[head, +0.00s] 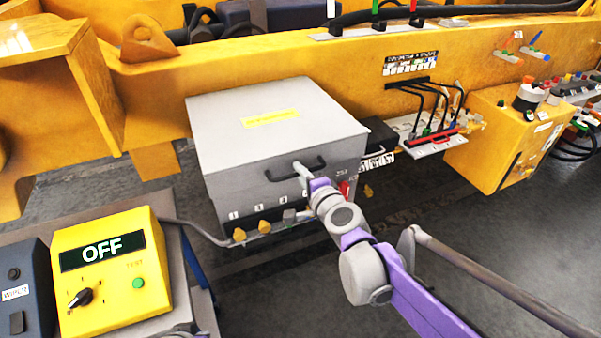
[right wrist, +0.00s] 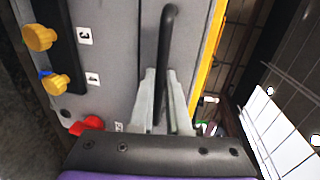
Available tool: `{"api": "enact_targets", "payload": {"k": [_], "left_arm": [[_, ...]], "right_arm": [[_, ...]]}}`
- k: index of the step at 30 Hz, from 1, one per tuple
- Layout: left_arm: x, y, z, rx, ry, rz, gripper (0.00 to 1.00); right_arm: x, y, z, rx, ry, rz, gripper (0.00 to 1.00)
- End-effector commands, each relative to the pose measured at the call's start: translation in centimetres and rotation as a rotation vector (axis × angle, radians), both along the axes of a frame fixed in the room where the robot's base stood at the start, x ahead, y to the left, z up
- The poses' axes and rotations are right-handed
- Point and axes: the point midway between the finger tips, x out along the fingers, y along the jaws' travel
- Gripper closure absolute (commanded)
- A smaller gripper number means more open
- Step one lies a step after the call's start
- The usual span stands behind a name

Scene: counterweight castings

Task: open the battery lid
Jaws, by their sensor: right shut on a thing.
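The battery box is a grey box with a grey lid (head: 230,103) that looks shut and carries a yellow label. A black bar handle (head: 280,174) sits on its front face, and it also shows upright in the right wrist view (right wrist: 167,40). My right gripper (head: 303,170) is at the right part of this handle. In the right wrist view its pale fingers (right wrist: 163,105) are shut on the handle's lower end. My left gripper is not in view.
Yellow knobs (head: 265,227) and numbered labels line the box's lower front. A yellow tester (head: 105,262) reading OFF stands on a cart at the lower left. A yellow machine beam (head: 420,40) runs behind the box. A yellow cabinet (head: 500,140) is at the right.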

Motion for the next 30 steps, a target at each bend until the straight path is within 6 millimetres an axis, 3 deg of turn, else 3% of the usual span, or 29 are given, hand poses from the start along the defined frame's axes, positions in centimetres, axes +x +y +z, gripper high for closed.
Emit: {"api": "enact_targets", "payload": {"k": [11,17,24,30], "left_arm": [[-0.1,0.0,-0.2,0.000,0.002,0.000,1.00],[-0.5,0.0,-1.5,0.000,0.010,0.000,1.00],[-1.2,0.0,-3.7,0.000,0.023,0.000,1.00],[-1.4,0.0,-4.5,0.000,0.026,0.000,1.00]], "right_arm": [[0.0,0.0,0.1,-0.002,0.004,0.000,1.00],[-0.1,0.0,0.8,-0.009,0.025,0.000,1.00],[-0.2,-0.1,3.3,-0.029,0.082,0.000,1.00],[-0.1,0.0,6.4,-0.039,0.120,0.000,1.00]]}}
